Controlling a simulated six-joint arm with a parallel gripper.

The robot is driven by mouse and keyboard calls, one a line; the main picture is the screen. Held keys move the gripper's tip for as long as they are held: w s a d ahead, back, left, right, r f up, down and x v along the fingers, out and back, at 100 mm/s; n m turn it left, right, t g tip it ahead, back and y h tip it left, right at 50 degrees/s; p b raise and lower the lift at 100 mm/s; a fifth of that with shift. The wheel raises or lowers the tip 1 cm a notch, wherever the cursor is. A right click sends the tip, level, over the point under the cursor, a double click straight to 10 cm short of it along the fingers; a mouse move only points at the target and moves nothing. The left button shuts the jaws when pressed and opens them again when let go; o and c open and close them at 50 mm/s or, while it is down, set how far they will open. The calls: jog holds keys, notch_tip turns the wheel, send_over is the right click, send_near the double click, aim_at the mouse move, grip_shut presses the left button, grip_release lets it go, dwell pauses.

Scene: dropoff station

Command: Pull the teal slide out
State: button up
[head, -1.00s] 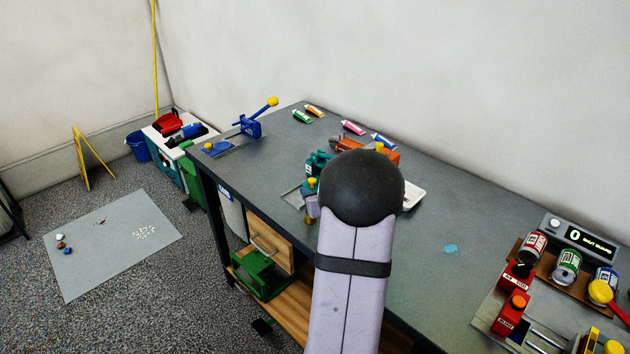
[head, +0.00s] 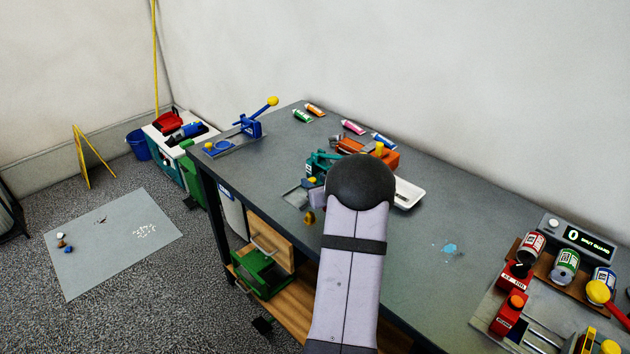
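A teal fixture (head: 321,161) stands on the grey bench, just left of and behind the dark round joint of my arm. A yellow knob (head: 311,180) shows at its front, beside a flat grey plate (head: 294,197). My arm covers the fixture's right and near parts, so I cannot tell how far its slide is out. A pale lilac part of my arm's end shows just below the yellow knob, with a small gold-brown piece under it. My gripper's fingers cannot be made out, nor whether they touch the slide.
An orange fixture (head: 382,158) and a white tray (head: 408,194) sit close behind and right of my arm. A blue lever fixture (head: 250,127) stands at the left end. Several paint tubes lie at the back. Cans (head: 565,265) and a red unit (head: 509,314) stand at the right.

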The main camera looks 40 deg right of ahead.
jog(key=shift+w+d+f, duration=0.2)
jog(key=shift+w, duration=0.15)
grip_shut()
jog(key=a+b, duration=0.2)
jog(key=a, duration=0.7)
jog(key=shift+b, duration=0.4)
jog(key=shift+w, duration=0.1)
grip_release()
jog(key=shift+a, duration=0.1)
